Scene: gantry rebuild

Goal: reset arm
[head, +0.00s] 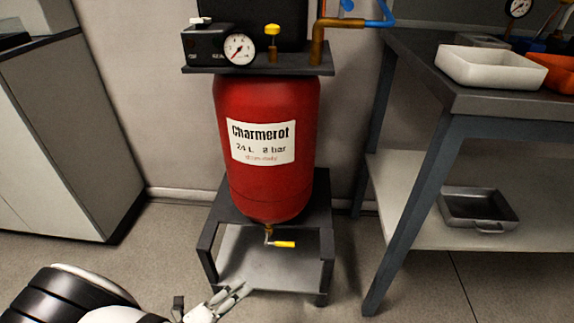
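My gripper (236,295) shows at the bottom of the head view, left of centre, with pale fingers pointing right and up. It appears in front of the lower shelf of the dark stand, low down. I see nothing held in it, but the small, angled view does not show whether the fingers are apart or together. My arm comes in from the lower left corner, and most of it is out of frame.
A red Charmerot tank (265,185) hangs in a dark stand (207,238), with a yellow-handled drain valve (284,244) underneath. A workbench (480,103) with a white tray (490,68) stands right; a grey pan (480,208) lies on its lower shelf. A cabinet (75,150) stands left.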

